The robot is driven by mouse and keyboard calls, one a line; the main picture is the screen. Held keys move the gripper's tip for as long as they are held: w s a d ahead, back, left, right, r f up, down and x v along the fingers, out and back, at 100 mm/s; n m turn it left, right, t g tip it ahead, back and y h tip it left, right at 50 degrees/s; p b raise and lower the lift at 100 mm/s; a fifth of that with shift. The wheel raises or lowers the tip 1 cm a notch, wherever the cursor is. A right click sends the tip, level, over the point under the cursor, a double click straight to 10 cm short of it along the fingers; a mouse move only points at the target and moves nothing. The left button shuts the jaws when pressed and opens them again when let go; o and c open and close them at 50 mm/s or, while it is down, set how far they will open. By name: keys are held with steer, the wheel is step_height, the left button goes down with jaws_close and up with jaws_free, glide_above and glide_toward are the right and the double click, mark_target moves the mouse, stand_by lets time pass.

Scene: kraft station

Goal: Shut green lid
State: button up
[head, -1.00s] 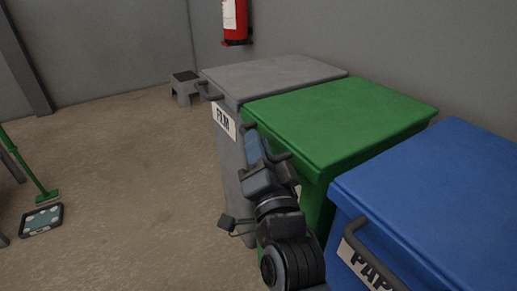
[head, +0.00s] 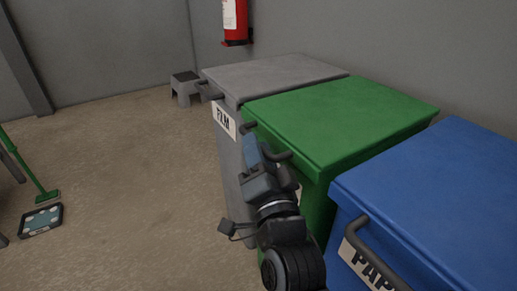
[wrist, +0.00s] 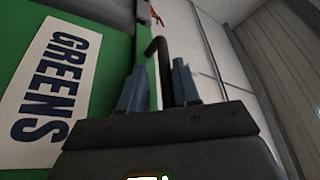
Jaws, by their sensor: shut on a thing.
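The green lid (head: 340,118) lies flat on the green bin (head: 318,205), with no gap visible at its front edge. Its dark handle (head: 282,156) sticks out at the front, partly hidden by my gripper. My gripper (head: 259,146) is at the front of the green bin, at this handle. In the wrist view, the handle (wrist: 161,52) runs between the two fingers of my gripper (wrist: 159,82), which is shut on it. A white GREENS label (wrist: 48,90) shows on the bin's front at the left.
A grey bin with a grey lid (head: 270,76) stands on the left of the green one. A blue bin with a blue lid (head: 440,195) stands close on the right. A step stool (head: 186,88) is by the back wall.

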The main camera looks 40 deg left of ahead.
steer(key=b+v, duration=0.3)
steer(key=v, duration=0.4)
steer(key=shift+d+b, duration=0.2)
steer(key=shift+b, duration=0.2)
steer(key=shift+s+f, duration=0.1)
